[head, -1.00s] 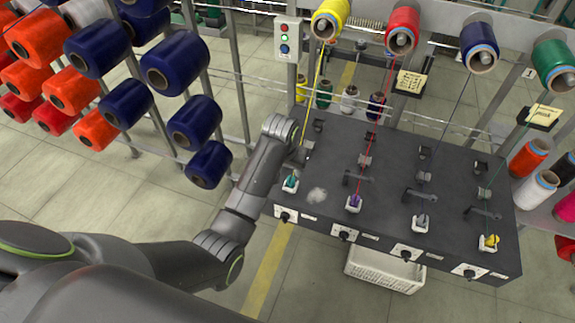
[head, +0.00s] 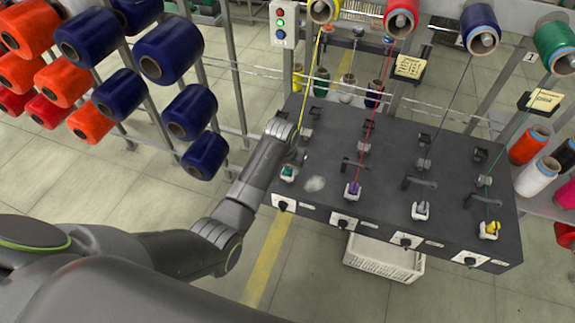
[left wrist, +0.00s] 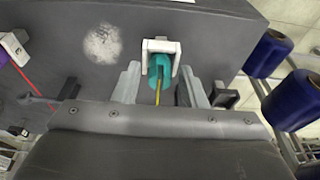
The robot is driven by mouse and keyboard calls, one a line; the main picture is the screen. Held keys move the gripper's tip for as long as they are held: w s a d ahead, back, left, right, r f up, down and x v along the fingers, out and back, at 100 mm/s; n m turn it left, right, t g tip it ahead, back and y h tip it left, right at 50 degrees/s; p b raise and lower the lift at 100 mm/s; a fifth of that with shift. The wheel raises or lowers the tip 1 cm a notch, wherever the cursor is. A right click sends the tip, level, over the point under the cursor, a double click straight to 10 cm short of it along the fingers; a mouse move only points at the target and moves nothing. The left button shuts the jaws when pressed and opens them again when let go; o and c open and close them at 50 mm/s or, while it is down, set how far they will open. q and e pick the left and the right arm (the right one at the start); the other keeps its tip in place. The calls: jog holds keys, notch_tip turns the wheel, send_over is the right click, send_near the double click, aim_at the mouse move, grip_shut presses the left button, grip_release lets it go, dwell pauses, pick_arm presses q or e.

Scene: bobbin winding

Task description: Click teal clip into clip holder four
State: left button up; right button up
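The teal clip (head: 288,171) sits at the leftmost white clip holder (head: 287,178) on the front of the dark bench. In the left wrist view the teal clip (left wrist: 160,68) is within the white bracket of the holder (left wrist: 160,46), with a yellow thread running from it toward my gripper. Whether it is fully clicked in cannot be told. My left gripper (head: 299,158) is just behind the clip. In the left wrist view its two fingers (left wrist: 160,88) stand apart on either side of the clip, with gaps showing. My right gripper is not in view.
The dark bench (head: 330,140) carries other holders with a purple clip (head: 353,188), a grey clip (head: 420,208) and a yellow clip (head: 491,228). Threads run down from spools above. Blue spools (head: 205,157) stand on a rack at left. A white crate (head: 383,262) is below.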

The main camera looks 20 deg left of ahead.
pick_arm(q)
jog(key=shift+c, duration=0.5)
grip_shut()
notch_tip(320, 180, up, 2)
jog(key=shift+r+p, duration=0.25)
jog(key=shift+p, duration=1)
jog(key=shift+r, duration=1)
